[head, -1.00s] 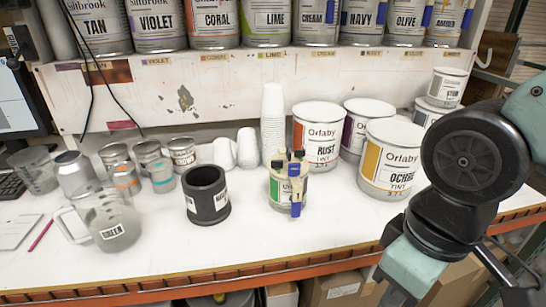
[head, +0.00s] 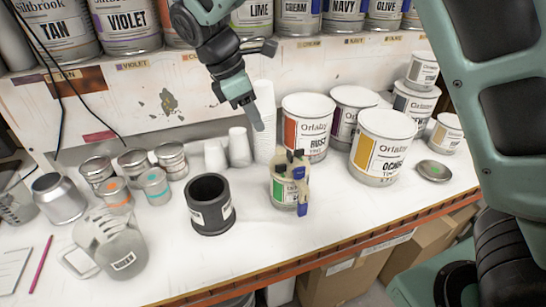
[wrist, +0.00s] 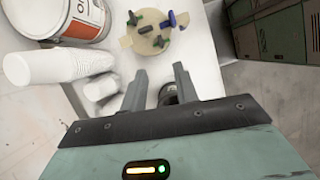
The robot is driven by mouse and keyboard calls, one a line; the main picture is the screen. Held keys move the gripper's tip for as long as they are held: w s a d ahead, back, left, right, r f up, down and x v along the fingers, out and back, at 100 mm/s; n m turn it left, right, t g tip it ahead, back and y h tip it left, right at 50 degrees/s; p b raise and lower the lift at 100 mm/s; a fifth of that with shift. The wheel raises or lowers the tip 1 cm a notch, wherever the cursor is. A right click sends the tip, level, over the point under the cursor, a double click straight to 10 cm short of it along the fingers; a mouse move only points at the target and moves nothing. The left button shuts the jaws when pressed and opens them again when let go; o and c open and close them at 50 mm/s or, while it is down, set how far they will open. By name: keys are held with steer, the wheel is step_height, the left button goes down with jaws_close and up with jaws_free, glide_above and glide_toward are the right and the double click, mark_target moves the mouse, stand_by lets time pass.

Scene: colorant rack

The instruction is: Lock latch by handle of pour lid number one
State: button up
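A small can with a green label and a beige pour lid (head: 286,160) stands upright on the white table, in front of the RUST can. The lid carries dark knobs and a blue handle (head: 302,195) hanging at its front right. In the wrist view the lid (wrist: 147,44) shows from above near the top, with a blue handle (wrist: 172,18) at its right. I cannot tell the latch's state. My gripper (head: 255,118) is above and behind the lid, to its left, apart from it. In the wrist view my gripper (wrist: 158,80) is open and empty, its fingers pointing towards the lid.
A white cup stack (head: 264,130) stands close by my gripper. The RUST can (head: 308,130) and OCHRE can (head: 380,150) stand behind and right of the lid. A black cylinder (head: 210,210) stands at left. A shelf of cans is above. The table front is clear.

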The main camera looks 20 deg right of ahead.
mark_target(280, 165)
steer(key=p+x, duration=0.3)
steer(key=x, duration=1.1)
steer(key=shift+d+f, duration=0.1)
steer(key=shift+f, duration=0.25)
jaws_close()
